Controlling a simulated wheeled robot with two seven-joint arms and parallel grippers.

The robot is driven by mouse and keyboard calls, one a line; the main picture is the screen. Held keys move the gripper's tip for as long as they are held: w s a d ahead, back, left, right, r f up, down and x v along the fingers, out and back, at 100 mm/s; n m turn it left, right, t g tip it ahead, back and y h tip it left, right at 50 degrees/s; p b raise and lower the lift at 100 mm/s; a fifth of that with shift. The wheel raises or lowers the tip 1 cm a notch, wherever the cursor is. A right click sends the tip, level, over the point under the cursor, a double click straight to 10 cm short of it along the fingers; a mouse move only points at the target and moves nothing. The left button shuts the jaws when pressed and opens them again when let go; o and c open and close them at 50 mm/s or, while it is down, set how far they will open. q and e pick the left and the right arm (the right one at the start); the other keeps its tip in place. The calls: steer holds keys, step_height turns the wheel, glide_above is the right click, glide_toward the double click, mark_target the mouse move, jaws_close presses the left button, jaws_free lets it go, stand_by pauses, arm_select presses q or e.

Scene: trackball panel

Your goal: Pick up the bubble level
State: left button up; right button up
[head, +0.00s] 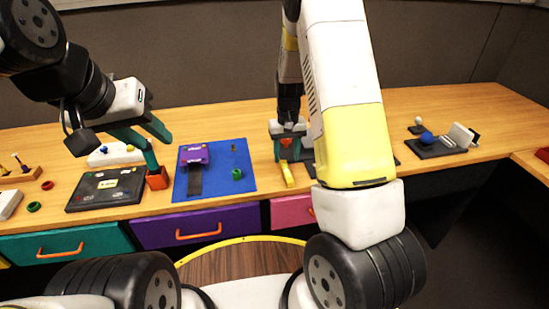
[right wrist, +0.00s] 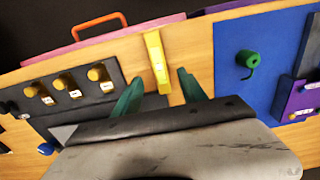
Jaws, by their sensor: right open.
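The bubble level appears to be the narrow yellow bar (head: 287,174) lying on the wooden desk near its front edge, right of the blue mat. In the right wrist view the yellow bar (right wrist: 156,60) points between the fingers, with its near end close to them. My right gripper (right wrist: 158,92) is open, with one green finger on each side of the bar's line and nothing held. In the head view the right gripper (head: 291,146) is just behind the bar, partly hidden by my arm.
A blue mat (head: 213,187) with a purple piece and a green spool (right wrist: 250,59) is beside the bar. A dark panel with gold knobs (right wrist: 70,92) lies on its other side. Drawers with handles (head: 200,230) sit below the desk edge.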

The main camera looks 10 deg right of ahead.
mark_target(287, 170)
steer(key=f, duration=0.5)
steer(key=shift+s+f, duration=0.3)
steer(key=shift+f, duration=0.05)
jaws_close()
